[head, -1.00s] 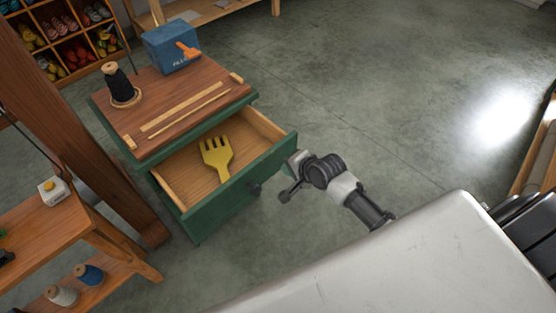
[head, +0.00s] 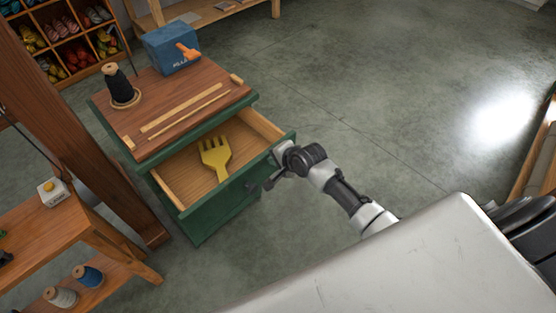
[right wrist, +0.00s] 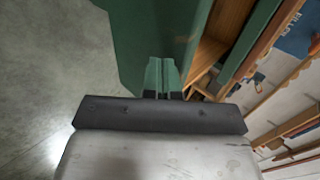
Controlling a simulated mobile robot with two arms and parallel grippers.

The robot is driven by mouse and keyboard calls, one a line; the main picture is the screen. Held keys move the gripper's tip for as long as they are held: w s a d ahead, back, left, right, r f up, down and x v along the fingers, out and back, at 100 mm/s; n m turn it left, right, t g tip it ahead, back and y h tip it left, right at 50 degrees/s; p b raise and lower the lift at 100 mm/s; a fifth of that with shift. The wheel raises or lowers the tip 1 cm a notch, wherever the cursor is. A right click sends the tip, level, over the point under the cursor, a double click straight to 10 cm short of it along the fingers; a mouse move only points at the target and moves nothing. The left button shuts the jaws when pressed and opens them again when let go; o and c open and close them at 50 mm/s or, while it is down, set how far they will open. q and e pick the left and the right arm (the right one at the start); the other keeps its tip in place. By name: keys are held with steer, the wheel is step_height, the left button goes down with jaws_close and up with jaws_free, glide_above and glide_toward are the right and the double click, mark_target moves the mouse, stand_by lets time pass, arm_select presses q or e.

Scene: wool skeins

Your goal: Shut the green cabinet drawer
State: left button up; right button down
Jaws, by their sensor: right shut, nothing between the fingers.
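The green cabinet (head: 222,215) has a wooden top, and its drawer (head: 190,180) stands open with a yellow fork-shaped tool (head: 216,156) lying inside. My right gripper (head: 262,186) is at the outer face of the drawer front, near its dark knob. It is shut and empty. In the right wrist view the shut fingertips (right wrist: 161,76) are against or very close to the green drawer front (right wrist: 155,35); I cannot tell whether they touch. The gripper partly hides the knob. My left gripper is not in view.
On the cabinet top are a black spool (head: 119,84), a blue box (head: 171,47) and wooden sticks (head: 182,111). A wooden post (head: 75,120) and shelf (head: 75,225) stand close at left. The floor (head: 360,90) to the right is clear.

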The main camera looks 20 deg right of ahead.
steer(key=w+a+b, duration=0.1)
steer(key=w+b, duration=0.1)
steer(key=w, duration=0.2)
steer(key=w+a+b, duration=0.2)
steer(key=w, duration=0.3)
steer(key=w+a+b, duration=0.2)
steer(key=w, duration=0.3)
steer(key=shift+a+f, duration=0.1)
steer(key=shift+f, duration=0.1)
steer(key=shift+w+a+r+b, duration=0.1)
steer(key=shift+w+a+b, duration=0.1)
steer(key=shift+w, duration=0.25)
steer(key=shift+w+a+r+b, duration=0.1)
steer(key=shift+w+b, duration=0.1)
steer(key=shift+w, duration=0.2)
